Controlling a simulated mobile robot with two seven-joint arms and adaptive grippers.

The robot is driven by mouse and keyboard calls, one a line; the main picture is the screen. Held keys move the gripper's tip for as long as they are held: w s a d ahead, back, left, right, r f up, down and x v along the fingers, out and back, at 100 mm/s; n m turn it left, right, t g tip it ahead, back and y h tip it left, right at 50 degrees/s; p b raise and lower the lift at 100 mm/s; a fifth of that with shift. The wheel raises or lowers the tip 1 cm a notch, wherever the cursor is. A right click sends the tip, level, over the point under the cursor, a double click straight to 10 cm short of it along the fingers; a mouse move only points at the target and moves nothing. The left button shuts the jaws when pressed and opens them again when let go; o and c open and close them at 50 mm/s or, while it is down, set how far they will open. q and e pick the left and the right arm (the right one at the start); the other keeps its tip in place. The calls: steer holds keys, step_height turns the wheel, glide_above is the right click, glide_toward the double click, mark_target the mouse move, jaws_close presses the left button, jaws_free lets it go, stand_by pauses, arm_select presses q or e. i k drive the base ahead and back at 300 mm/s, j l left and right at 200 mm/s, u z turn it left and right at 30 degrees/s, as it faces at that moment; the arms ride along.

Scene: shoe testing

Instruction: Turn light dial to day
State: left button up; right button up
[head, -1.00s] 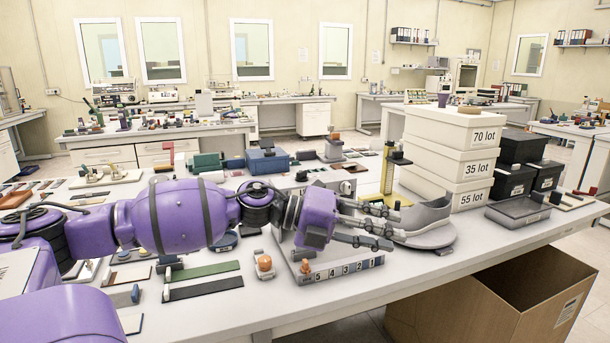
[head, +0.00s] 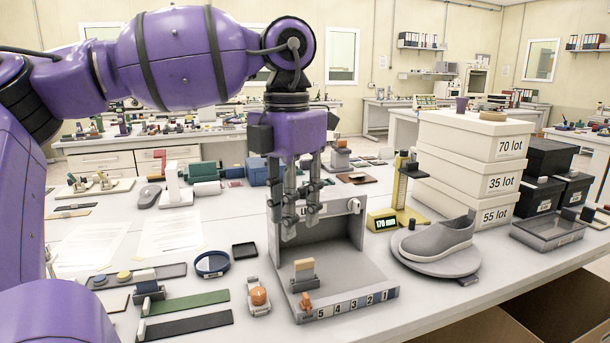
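A grey light booth (head: 372,268) stands open on the table. A white round knob (head: 354,206), which looks like the light dial, sits at the upper right of its back panel, beside a label partly hidden by my fingers. The knob's setting is too small to read. My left gripper (head: 296,212) points straight down in front of the left part of the booth's back panel. Its fingers are apart with nothing between them. They are left of the knob and, as far as I can tell, not touching it. My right gripper is not in view.
A small block (head: 304,272) stands inside the booth, and an orange slider (head: 305,301) sits by the numbered front strip. Right of the booth are a yellow height gauge (head: 400,180) and a grey shoe (head: 438,239) on a round plate. White boxes (head: 462,165) stand behind.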

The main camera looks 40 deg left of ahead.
mark_target(302, 189)
steer(key=i+j, duration=0.85)
steer(key=j, duration=0.2)
